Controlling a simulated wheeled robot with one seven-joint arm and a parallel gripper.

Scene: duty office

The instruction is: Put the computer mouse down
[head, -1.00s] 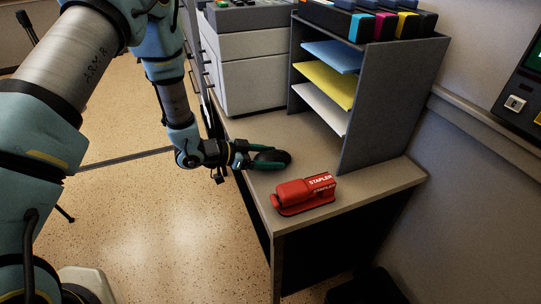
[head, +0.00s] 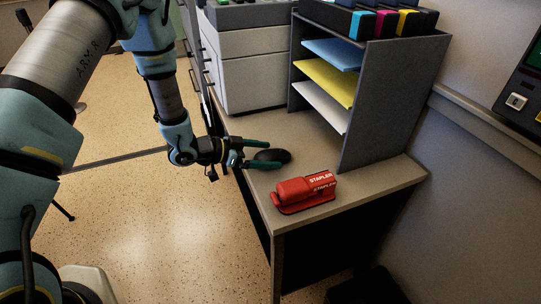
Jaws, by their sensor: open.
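The dark computer mouse (head: 271,156) lies on the grey-brown desk top (head: 222,122), left of the paper shelf and behind the red stapler. My gripper (head: 262,154) reaches in from the left at desk height. Its green fingers are spread open, one on the far side and one on the near side. The mouse sits at the finger ends, toward their tips. I cannot tell whether a finger still touches it.
A red stapler (head: 305,192) lies near the desk's front edge. A grey shelf (head: 393,105) with blue, yellow and white paper stands to the right. Bare floor (head: 165,220) lies left of the desk.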

